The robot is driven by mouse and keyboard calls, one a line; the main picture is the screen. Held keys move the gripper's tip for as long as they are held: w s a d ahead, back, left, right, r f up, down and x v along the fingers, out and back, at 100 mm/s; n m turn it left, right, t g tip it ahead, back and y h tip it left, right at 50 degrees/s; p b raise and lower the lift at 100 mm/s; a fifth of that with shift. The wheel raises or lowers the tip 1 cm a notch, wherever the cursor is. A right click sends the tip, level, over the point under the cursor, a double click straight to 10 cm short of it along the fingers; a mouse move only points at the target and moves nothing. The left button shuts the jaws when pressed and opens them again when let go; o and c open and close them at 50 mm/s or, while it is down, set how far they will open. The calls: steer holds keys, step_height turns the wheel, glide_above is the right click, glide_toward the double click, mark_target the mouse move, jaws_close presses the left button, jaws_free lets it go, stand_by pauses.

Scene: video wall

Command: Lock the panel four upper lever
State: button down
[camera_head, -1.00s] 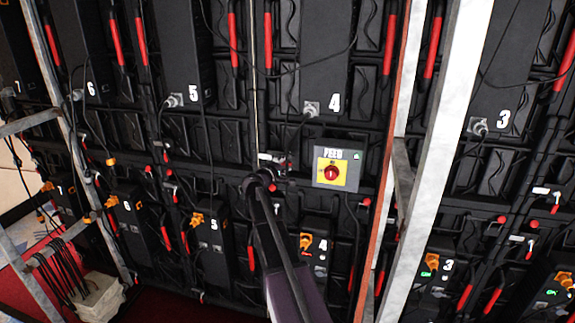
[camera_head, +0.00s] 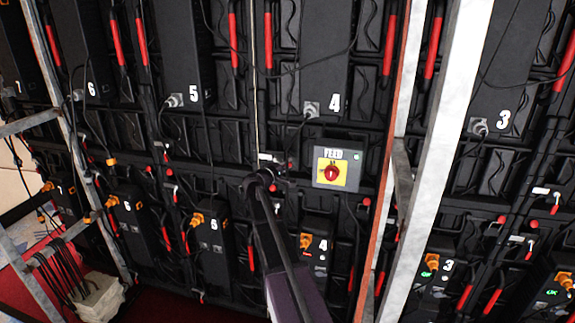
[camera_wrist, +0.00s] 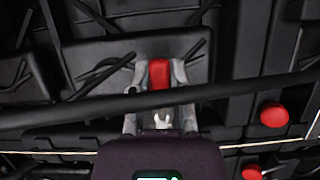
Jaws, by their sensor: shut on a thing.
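My gripper (camera_head: 282,167) reaches up to the black frame behind panel four, just left of the FEED box. In the wrist view, my gripper (camera_wrist: 160,90) has its two grey fingers closed on either side of a red-ended lever (camera_wrist: 159,75). The red end lies between the fingertips, and a pale part shows nearer the palm. In the head view the gripper hides most of this lever, beside a small white label (camera_head: 267,157). I cannot tell from the views whether the lever is in its locked position.
The FEED box (camera_head: 323,182) with a red knob is close on the right. A metal upright (camera_head: 440,130) stands further right. A dark cable (camera_wrist: 220,91) crosses in front of the gripper in the wrist view. Red round knobs (camera_wrist: 274,115) are at its right. Cables hang around panel four.

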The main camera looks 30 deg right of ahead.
steer(key=m, duration=0.1)
steer(key=f+m+y, duration=0.1)
steer(key=m, duration=0.1)
steer(key=shift+w+a+f+p, duration=0.1)
steer(key=shift+f+p, duration=0.2)
steer(key=shift+p, duration=0.1)
steer(key=shift+w+a+f+m+t+y+p, duration=0.2)
steer(key=shift+w+a+f+m+t+y, duration=0.55)
steer(key=shift+m, duration=0.95)
steer(key=shift+w+a+f+m+t+y+p, duration=0.2)
steer(key=shift+w+a+f+m+t+y, duration=0.15)
steer(key=shift+m+y, duration=1.1)
steer(key=shift+w+a+f+m+t+y+p, duration=0.2)
steer(key=shift+w+a+f+m+t+y, duration=0.4)
steer(key=shift+m, duration=1.35)
steer(key=shift+d+r, duration=0.1)
steer(key=c, duration=0.6)
jaws_free()
steer(key=shift+w, duration=0.1)
steer(key=shift+d, duration=0.1)
